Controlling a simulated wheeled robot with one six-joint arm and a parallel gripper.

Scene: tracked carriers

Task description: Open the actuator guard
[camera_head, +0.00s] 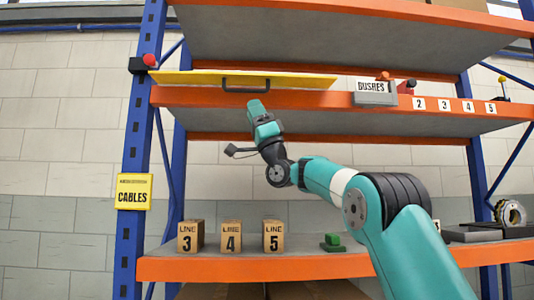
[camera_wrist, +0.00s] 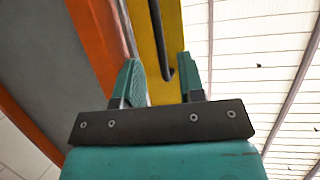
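The guard is a long yellow panel (camera_head: 190,78) lying along the front of the upper shelf, with a dark bar handle (camera_head: 246,90) on its front. My gripper (camera_head: 257,104) is raised just below the handle in the head view. In the wrist view my gripper (camera_wrist: 158,62) has its two teal fingers apart. The yellow panel (camera_wrist: 174,25) and the dark handle (camera_wrist: 156,30) show between and beyond the fingers, with the handle's bent end near the right finger. I cannot tell whether a finger touches it. What lies behind the panel is hidden.
The orange shelf beam (camera_head: 320,99) runs just below the panel. A grey bushes box (camera_head: 375,98) stands to its right, a red-topped box (camera_head: 143,64) at its left. LINE blocks (camera_head: 231,237) and a green block (camera_head: 333,242) sit on the lower shelf.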

